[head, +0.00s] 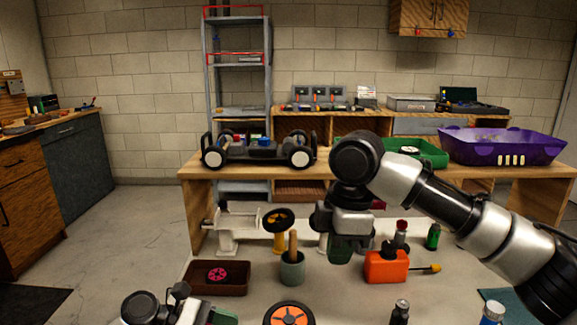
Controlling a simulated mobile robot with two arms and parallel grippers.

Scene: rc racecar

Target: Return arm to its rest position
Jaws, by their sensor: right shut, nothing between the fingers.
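My right arm reaches in from the right side of the head view. Its right gripper (340,258) points down over the near table and is shut and empty. It hangs between the grey cup with a wooden handle (292,272) and the orange container (386,267), apart from both as far as I can tell. Part of my left arm with its left gripper (222,317) shows at the bottom edge, left of centre. Its fingers are mostly cut off, so its opening is unclear. The racecar chassis (262,150) with black wheels stands on the wooden bench behind.
A green tray (425,151) and a purple bin (503,148) stand on the bench.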

